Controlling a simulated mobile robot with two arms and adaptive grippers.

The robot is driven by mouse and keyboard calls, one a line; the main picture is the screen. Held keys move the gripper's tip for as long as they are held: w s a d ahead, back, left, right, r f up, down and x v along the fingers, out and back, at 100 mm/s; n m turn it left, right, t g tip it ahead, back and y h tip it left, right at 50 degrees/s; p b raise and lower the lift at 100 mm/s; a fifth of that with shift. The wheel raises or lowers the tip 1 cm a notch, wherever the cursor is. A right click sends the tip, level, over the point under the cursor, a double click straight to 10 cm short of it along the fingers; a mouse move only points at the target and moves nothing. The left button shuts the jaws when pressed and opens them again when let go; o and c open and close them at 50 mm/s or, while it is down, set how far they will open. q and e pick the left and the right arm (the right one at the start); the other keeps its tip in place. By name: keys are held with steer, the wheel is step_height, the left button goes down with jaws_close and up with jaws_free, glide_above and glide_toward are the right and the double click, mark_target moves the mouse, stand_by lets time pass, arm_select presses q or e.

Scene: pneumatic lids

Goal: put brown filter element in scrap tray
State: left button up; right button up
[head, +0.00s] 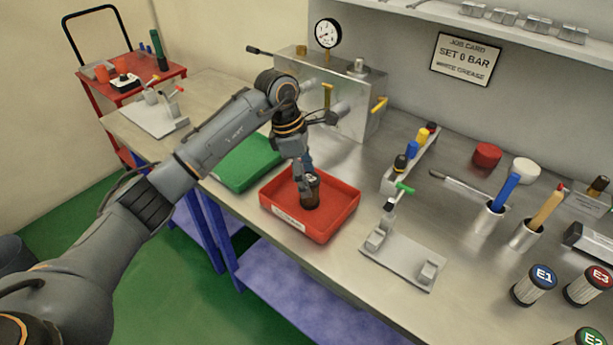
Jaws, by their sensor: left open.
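The brown filter element (312,194) is a small dark brown cylinder. It stands in the red scrap tray (328,230), near the middle of its floor. My left gripper (308,190) is right at the element, reaching down over the tray from above. Its jaws are open at the element's upper part; whether they touch it I cannot tell. My right gripper is not in view.
A green tray (246,163) lies left of the red tray. A grey clamp fixture (401,256) stands to the right. A steel box with a gauge (327,33) is behind. Canisters and brushes in cups fill the right side.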

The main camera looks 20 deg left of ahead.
arm_select(q)
steer(key=b+v, duration=0.2)
steer(key=v, duration=0.9)
steer(key=shift+r+b, duration=0.3)
steer(key=shift+b, duration=0.05)
